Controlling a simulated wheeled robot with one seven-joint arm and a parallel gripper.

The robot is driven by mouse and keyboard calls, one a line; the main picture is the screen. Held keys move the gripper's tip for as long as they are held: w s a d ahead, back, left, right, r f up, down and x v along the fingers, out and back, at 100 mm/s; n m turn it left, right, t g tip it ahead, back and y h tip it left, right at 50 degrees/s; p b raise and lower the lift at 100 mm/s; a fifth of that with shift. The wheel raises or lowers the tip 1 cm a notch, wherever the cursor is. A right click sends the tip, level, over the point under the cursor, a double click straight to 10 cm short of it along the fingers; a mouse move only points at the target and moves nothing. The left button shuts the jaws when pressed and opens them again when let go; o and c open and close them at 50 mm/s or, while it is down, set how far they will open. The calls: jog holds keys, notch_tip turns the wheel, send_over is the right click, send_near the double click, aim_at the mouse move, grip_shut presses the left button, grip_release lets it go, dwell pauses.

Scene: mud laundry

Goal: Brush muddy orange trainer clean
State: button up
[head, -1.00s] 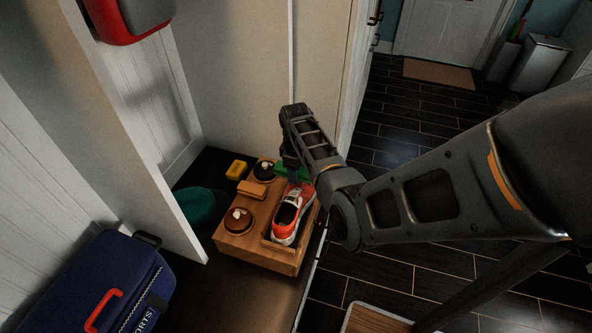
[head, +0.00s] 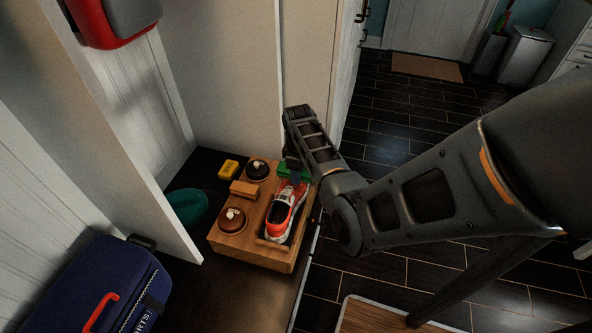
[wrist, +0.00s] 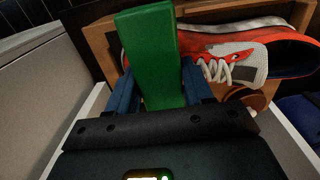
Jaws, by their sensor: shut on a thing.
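The orange and white trainer (head: 286,212) lies in a recess of a wooden shoe-care box (head: 270,254). It also shows in the wrist view (wrist: 243,50), with white laces and a grey patch beside them; I cannot tell whether that is mud. My gripper (head: 296,178) is over the trainer's far end. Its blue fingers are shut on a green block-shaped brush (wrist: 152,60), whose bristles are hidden. In the head view the green brush (head: 288,171) shows partly behind the gripper. I cannot tell whether it touches the trainer.
A teal item (head: 188,207) and a navy bag (head: 90,290) are left. A white panel (head: 150,150) stands close by.

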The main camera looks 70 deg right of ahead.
jog(key=shift+f, duration=0.1)
dwell(0.4)
jog(key=shift+w+a+b, duration=0.15)
jog(key=shift+w+b, duration=0.45)
jog(key=shift+w, duration=1.2)
jog(key=shift+s, duration=0.1)
jog(key=shift+s+r+p, duration=0.2)
jog(key=shift+s+p, duration=0.4)
jog(key=shift+s, duration=0.1)
jog(key=shift+s+f, duration=0.1)
jog(key=shift+s, duration=0.9)
